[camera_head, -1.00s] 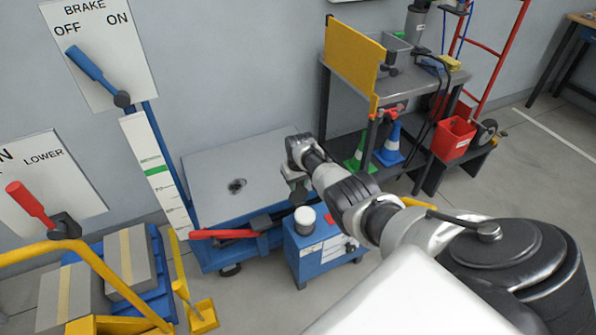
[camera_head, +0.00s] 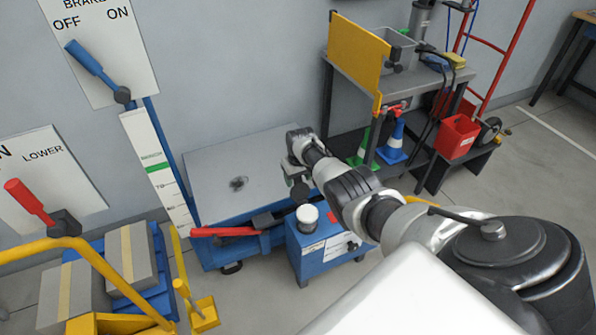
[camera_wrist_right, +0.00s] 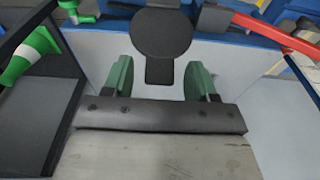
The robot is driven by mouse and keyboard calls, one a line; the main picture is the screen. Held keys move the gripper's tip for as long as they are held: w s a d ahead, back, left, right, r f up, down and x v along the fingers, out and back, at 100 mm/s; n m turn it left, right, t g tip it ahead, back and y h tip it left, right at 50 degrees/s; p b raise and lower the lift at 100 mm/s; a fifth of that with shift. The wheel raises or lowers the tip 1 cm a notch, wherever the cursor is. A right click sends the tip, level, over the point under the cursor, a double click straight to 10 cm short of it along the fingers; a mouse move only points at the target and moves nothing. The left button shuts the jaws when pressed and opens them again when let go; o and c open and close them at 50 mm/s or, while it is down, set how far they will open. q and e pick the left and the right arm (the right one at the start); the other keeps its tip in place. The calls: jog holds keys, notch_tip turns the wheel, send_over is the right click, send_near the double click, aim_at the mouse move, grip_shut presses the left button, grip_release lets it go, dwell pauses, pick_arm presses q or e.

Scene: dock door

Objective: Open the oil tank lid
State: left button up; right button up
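The oil tank is a blue box (camera_head: 325,246) on the floor beside the lift cart. A round cap, white on top (camera_head: 307,214) with a dark part below it, stands on it. My right gripper (camera_head: 299,186) hangs just above and behind this cap, apparently clear of it. In the right wrist view its two green fingers (camera_wrist_right: 159,78) are spread apart. A dark round disc with a short tab (camera_wrist_right: 162,34) shows beyond them, the tab between the fingertips. I cannot tell whether this disc is the tank lid. No contact is visible. My left gripper is out of view.
The lift cart's grey top (camera_head: 225,165) lies left of my right gripper, with a red lever (camera_head: 223,231) at its front. A shelf bench (camera_head: 402,83) with cones below stands at right. Yellow rails (camera_head: 100,270) and boxes fill the lower left.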

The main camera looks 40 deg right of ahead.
aim_at(300, 188)
jog(key=shift+s+r, duration=0.1)
jog(key=shift+r, duration=0.05)
jog(key=shift+r+p, duration=0.35)
jog(key=shift+p, duration=0.1)
notch_tip(300, 188, up, 10)
jog(key=s+p, duration=0.1)
jog(key=p, duration=0.3)
jog(key=shift+s+a+p, duration=0.15)
jog(key=shift+p, duration=0.2)
jog(key=shift+f, duration=0.15)
